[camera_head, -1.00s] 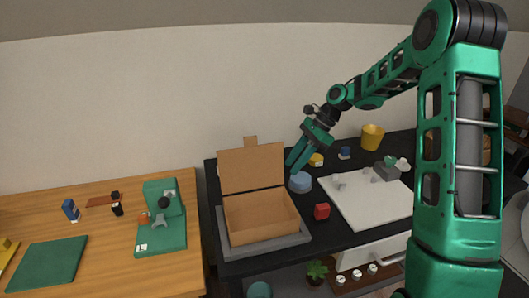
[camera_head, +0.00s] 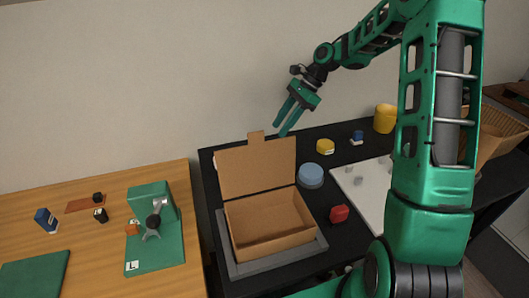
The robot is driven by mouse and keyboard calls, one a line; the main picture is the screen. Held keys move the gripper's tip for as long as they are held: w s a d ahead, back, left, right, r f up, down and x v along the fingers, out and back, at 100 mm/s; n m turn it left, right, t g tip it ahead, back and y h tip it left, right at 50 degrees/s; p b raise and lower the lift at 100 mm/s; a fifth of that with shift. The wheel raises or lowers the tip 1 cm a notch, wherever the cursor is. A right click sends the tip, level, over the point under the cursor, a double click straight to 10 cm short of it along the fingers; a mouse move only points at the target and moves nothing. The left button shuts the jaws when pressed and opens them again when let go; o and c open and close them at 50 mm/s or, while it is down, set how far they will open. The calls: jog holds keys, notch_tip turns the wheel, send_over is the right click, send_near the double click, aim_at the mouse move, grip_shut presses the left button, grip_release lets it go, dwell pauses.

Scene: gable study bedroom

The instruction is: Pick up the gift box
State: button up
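I cannot tell for sure which thing is the gift box. A small red box-like item (camera_head: 339,214) lies on the black table, right of an open cardboard box (camera_head: 234,215). The cardboard box is empty, with its lid raised, on a grey tray (camera_head: 229,257). A round blue item (camera_head: 311,176) sits behind the red one. My gripper (camera_head: 281,131) is in front of the wall, above the raised lid in the picture. Its two green fingers point down with a narrow gap, and nothing shows between them.
A white board (camera_head: 358,202) with small grey items lies right of the red item, partly behind my arm. A yellow item (camera_head: 325,146), a small blue item (camera_head: 357,137) and a yellow cup (camera_head: 385,118) stand farther back. A wooden desk (camera_head: 90,235) with a green stand (camera_head: 170,245) is at left.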

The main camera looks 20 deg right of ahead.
jog(key=o, duration=0.7)
jog(key=shift+d+f, duration=0.1)
jog(key=shift+d, duration=0.05)
jog(key=shift+c, duration=0.2)
jog(key=x, duration=0.5)
jog(key=shift+f, duration=0.2)
jog(key=shift+a+x, duration=0.2)
jog(key=shift+x, duration=2.4)
